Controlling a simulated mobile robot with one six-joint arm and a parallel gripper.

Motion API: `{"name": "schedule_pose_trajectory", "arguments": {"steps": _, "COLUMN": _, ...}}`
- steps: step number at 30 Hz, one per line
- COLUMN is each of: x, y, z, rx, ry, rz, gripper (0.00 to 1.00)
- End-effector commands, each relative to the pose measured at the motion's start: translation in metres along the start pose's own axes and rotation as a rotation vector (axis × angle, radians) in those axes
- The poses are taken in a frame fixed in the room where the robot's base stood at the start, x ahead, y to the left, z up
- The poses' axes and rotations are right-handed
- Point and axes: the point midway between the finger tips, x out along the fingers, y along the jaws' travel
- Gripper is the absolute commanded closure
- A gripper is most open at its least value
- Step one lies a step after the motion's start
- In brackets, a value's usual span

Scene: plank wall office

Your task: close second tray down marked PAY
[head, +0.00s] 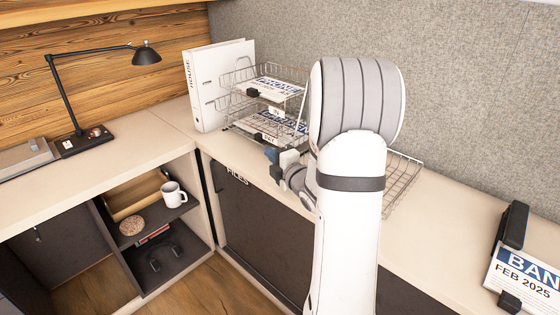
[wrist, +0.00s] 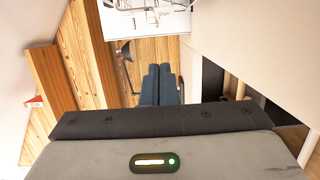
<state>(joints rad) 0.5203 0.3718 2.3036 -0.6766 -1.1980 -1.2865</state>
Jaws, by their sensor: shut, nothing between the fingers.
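The wire letter-tray stack (head: 232,108) stands on the counter beside a white binder, with printed papers in its tiers. A small IN tag shows under the upper tier, and a tag that seems to read PAY (head: 268,140) is at the tier below. My arm hides the stack's right side, so how far the PAY tray is out cannot be told. My gripper (head: 272,155) is just in front of the lower tier; contact is unclear. In the wrist view its blue-grey fingers (wrist: 162,84) are together and empty, with wire and paper (wrist: 150,12) beyond them.
A wire tray (head: 402,184) shows right of my arm. The white binder (head: 212,90) stands left of the stack. A black lamp (head: 85,140) is on the left counter, a mug (head: 173,194) on a shelf below. A calendar (head: 525,275) stands far right.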

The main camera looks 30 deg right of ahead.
Motion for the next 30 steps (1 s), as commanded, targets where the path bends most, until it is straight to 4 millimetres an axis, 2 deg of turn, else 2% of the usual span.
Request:
{"name": "schedule_pose_trajectory", "arguments": {"steps": 1, "x": 0.013, "y": -0.001, "z": -0.001, "rx": 0.001, "ry": 0.003, "rz": -0.001, "gripper": 1.0}}
{"name": "schedule_pose_trajectory", "arguments": {"steps": 5, "x": 0.038, "y": -0.001, "z": -0.001, "rx": 0.001, "ry": 0.003, "rz": -0.001, "gripper": 1.0}}
{"name": "schedule_pose_trajectory", "arguments": {"steps": 6, "x": 0.038, "y": 0.0, "z": 0.01, "rx": 0.0, "ry": -0.004, "rz": 0.0, "gripper": 1.0}}
{"name": "schedule_pose_trajectory", "arguments": {"steps": 9, "x": 0.04, "y": 0.0, "z": 0.024, "rx": 0.001, "ry": -0.004, "rz": -0.001, "gripper": 1.0}}
{"name": "schedule_pose_trajectory", "arguments": {"steps": 13, "x": 0.043, "y": 0.0, "z": 0.034, "rx": 0.0, "ry": -0.001, "rz": 0.0, "gripper": 1.0}}
{"name": "schedule_pose_trajectory", "arguments": {"steps": 30, "x": 0.049, "y": -0.002, "z": 0.037, "rx": 0.0, "ry": 0.011, "rz": 0.0, "gripper": 1.0}}
